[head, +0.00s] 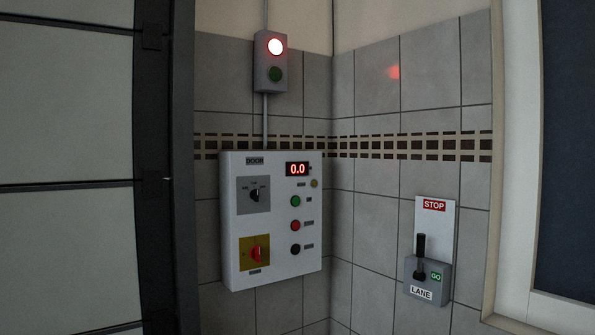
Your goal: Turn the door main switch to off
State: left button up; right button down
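The white door control panel (272,220) is mounted on the tiled wall near the corner, labelled DOOR at its top. Its red rotary switch (257,254) sits on a yellow plate (245,245) at the lower left, above a small label too small to read. A black rotary selector (256,194) on a grey plate is above it. Which position the red switch points to is too small to tell. The panel's red display (297,169) reads 0.0. Neither of my grippers is in view.
A signal lamp box (270,62) above the panel shows red lit. A lane lever box (426,274) with STOP and GO labels is on the right wall, its black lever upright. A large panelled door (65,120) fills the left. Space before the panel looks clear.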

aim_at(255, 252)
jog(key=i+j, duration=0.2)
jog(key=i, duration=0.3)
jog(key=i+j, duration=0.2)
jog(key=i, duration=0.25)
jog(key=i+j, duration=0.2)
jog(key=i, duration=0.3)
jog(key=z, duration=1.45)
